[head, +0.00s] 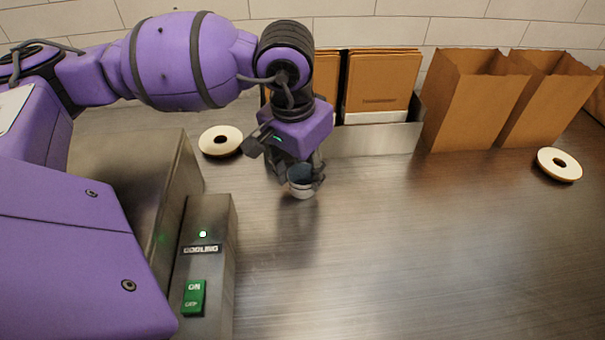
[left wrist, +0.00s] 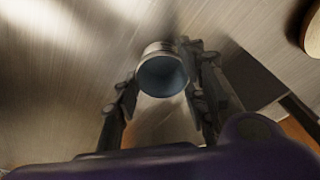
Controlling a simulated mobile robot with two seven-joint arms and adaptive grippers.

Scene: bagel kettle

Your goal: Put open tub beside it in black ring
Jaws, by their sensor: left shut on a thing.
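The open tub (head: 301,190) is a small round cup, pale outside and blue-grey inside. My left gripper (head: 299,178) is shut on it over the steel counter, with a finger on either side. In the left wrist view the tub (left wrist: 163,72) sits between the fingers of the left gripper (left wrist: 167,80), its open mouth facing the camera. I cannot tell whether its base touches the counter. I can make out no black ring in either view. My right gripper is not in view.
A steel box with a "COOLING" label (head: 202,249) and green switch (head: 194,297) stands at left. Brown paper bags (head: 473,100) and a steel holder (head: 372,139) line the back. The counter's front right (head: 430,250) is clear.

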